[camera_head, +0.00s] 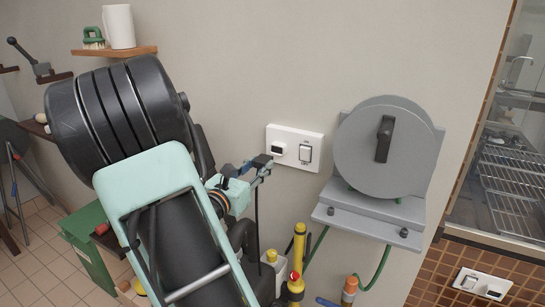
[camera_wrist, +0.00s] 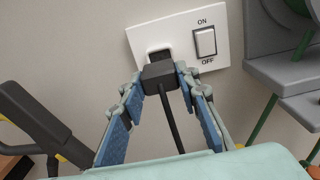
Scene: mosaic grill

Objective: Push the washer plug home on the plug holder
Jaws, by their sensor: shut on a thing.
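The washer plug (camera_wrist: 158,75) is a small black block with a black cable hanging down from it. My gripper (camera_wrist: 160,80), with blue-grey fingers, is shut on its two sides. In the head view my gripper (camera_head: 257,168) holds the plug (camera_head: 262,160) just left of and in front of the white wall plate. This plate, seemingly the plug holder (camera_wrist: 180,35), has a dark recess (camera_wrist: 160,52) on its left and an ON/OFF rocker switch (camera_wrist: 205,42) on its right. The plug overlaps the recess's lower edge in the wrist view; I cannot tell whether they touch.
A grey machine with a round drum (camera_head: 385,150) and a ledge (camera_head: 370,222) is fixed to the wall right of the plate. Yellow bottles (camera_head: 297,265) and a green hose (camera_head: 378,270) are below. Bare wall (camera_head: 240,90) surrounds the plate.

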